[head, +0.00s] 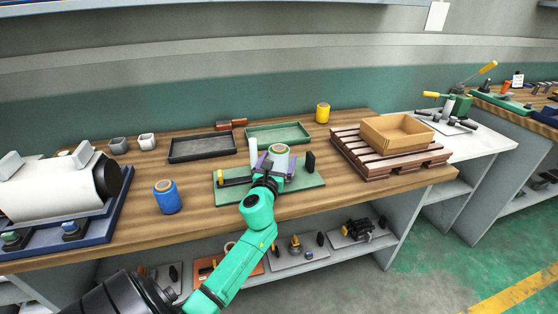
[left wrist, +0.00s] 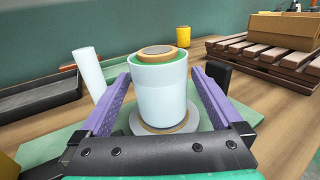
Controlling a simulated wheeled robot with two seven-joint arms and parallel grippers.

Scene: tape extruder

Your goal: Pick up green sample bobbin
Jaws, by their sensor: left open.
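The green sample bobbin (left wrist: 159,90) stands upright on a round grey base in the left wrist view. It has a pale wound body, a green rim and a tan core on top. In the head view its top (head: 278,149) shows just beyond my left gripper (head: 273,163). In the left wrist view my left gripper (left wrist: 160,102) is open, with one purple finger on each side of the bobbin. I cannot tell whether the fingers touch it. The bobbin's lower part is hidden by the gripper in the head view. My right gripper is not in view.
A green fixture board (head: 230,192) lies under the bobbin, with a white cylinder (left wrist: 88,72) and a black block (head: 310,161) close by. A blue spool (head: 167,197) stands left, a yellow spool (head: 322,113) behind. A pallet (head: 378,160) with a cardboard box (head: 397,133) stands right.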

